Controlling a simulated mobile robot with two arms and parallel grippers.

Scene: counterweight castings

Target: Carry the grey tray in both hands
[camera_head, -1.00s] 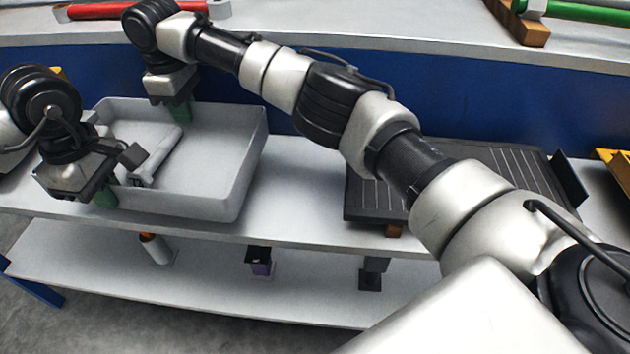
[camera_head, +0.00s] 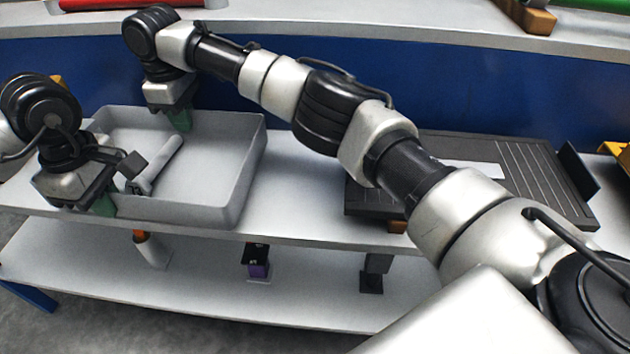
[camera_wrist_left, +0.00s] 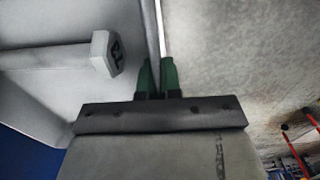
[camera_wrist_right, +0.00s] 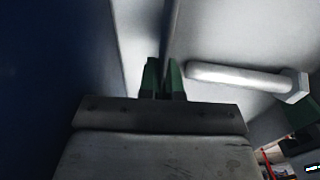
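The grey tray (camera_head: 228,205) is an open rectangular box at the left of the head view, at the long white shelf. I cannot tell if its base touches the shelf. My left gripper (camera_head: 104,206) is shut on its near-left wall; in the left wrist view the green fingertips (camera_wrist_left: 156,78) pinch the thin wall. My right gripper (camera_head: 180,120) is shut on the far wall, its fingertips (camera_wrist_right: 164,80) on either side of that wall. A pale bar-shaped casting (camera_head: 160,162) with a blocky marked end lies inside the tray.
A black lined rack (camera_head: 550,190) sits on the shelf at right, partly behind my right arm. An orange-topped bottle (camera_head: 152,250) and a purple-and-black item (camera_head: 258,262) stand on the lower shelf (camera_head: 210,298). A blue panel (camera_head: 440,80) rises behind.

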